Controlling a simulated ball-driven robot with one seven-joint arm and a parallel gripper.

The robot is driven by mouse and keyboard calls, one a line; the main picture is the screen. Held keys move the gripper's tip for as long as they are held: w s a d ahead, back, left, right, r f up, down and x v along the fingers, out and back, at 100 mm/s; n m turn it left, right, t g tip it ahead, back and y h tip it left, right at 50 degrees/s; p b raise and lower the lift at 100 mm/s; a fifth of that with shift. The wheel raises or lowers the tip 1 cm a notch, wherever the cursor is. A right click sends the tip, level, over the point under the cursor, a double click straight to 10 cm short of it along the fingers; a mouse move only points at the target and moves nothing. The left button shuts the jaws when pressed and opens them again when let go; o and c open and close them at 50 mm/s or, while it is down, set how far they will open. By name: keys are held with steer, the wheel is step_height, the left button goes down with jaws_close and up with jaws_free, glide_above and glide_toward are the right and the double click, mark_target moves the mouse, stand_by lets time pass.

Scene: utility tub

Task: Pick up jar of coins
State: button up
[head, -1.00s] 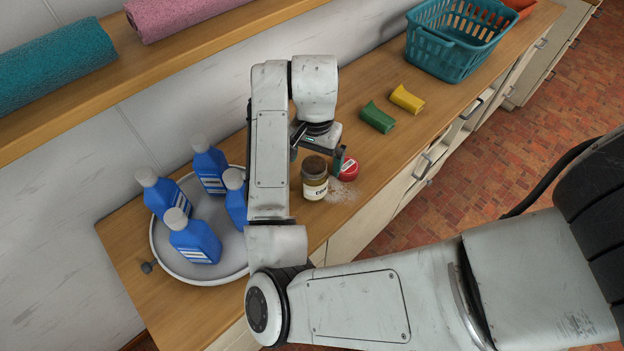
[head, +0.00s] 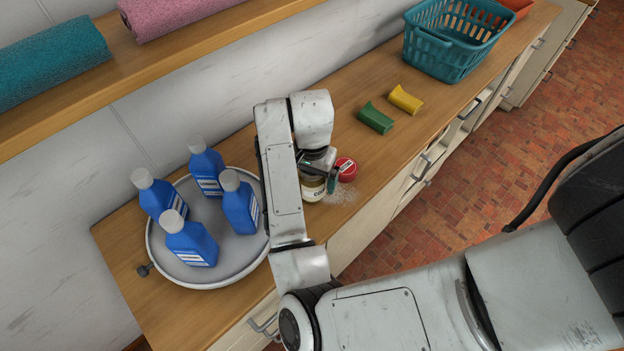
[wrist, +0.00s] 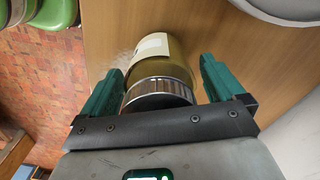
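The jar of coins (head: 311,188) stands upright on the wooden counter near its front edge, with a pale label. My arm hides its upper part in the head view. In the wrist view the jar (wrist: 168,62) shows a ribbed metal lid and lies between the two teal fingers. My gripper (wrist: 165,85) is open, with one finger on each side of the jar. A gap shows on the right side; the left finger is close to the lid. In the head view my gripper (head: 318,178) is at the jar's top.
A red-lidded container (head: 346,169) stands right beside the jar, with spilled grains (head: 340,193) in front. A round grey tray (head: 215,276) with several blue bottles is to the left. Green (head: 375,118) and yellow (head: 405,99) sponges and a teal basket (head: 446,58) lie farther right.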

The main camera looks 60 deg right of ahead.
steer(key=c, duration=1.5)
steer(key=shift+o, duration=0.2)
steer(key=shift+r, duration=0.15)
